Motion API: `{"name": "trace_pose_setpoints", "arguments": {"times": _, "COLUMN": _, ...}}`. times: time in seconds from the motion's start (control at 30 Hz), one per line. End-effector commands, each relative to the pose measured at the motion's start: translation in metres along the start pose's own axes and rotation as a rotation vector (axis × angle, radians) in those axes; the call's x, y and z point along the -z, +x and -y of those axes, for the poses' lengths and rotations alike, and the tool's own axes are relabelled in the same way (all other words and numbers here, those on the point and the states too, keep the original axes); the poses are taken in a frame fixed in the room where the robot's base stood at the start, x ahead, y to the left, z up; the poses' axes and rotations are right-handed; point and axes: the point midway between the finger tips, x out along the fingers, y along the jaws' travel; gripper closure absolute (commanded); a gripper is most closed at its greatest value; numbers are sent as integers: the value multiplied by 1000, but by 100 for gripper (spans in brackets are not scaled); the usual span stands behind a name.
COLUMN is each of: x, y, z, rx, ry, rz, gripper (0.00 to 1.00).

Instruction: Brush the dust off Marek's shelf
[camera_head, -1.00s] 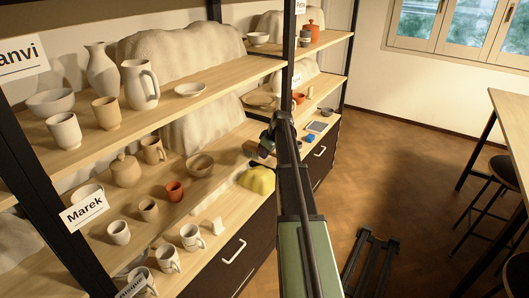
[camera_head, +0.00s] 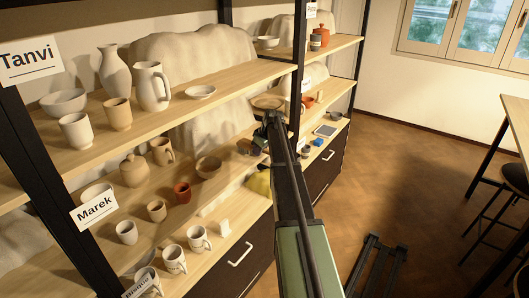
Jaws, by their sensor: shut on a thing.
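Marek's shelf (camera_head: 228,184) is a pale wooden board with a "Marek" label (camera_head: 95,210) on its left post. A lidded jar (camera_head: 133,171), a mug (camera_head: 162,152), a bowl (camera_head: 208,166), a small red cup (camera_head: 182,193) and a tan cup (camera_head: 156,211) stand there. My gripper (camera_head: 258,145) is over the right part of the boards, right of the bowl. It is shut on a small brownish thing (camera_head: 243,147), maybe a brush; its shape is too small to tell. I cannot make out dust. My arm hides part of the boards.
A yellow thing (camera_head: 259,182) lies partly behind my arm. Tanvi's shelf (camera_head: 215,90) above holds a vase, a pitcher and bowls. A dark post (camera_head: 299,80) rises behind my arm. The floor right is mostly clear.

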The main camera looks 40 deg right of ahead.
Motion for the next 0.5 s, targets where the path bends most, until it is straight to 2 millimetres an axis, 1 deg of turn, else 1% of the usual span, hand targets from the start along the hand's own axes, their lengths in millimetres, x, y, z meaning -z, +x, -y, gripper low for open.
{"name": "trace_pose_setpoints", "arguments": {"times": 0.27, "x": 1, "y": 0, "z": 0, "rx": 0, "ry": -1, "rz": 0, "gripper": 95}}
{"name": "trace_pose_setpoints", "arguments": {"times": 0.37, "x": 5, "y": -9, "z": 0, "rx": 0, "ry": -1, "rz": 0, "gripper": 95}}
{"name": "trace_pose_setpoints", "arguments": {"times": 0.5, "x": 13, "y": -29, "z": 0, "rx": 0, "ry": -1, "rz": 0, "gripper": 95}}
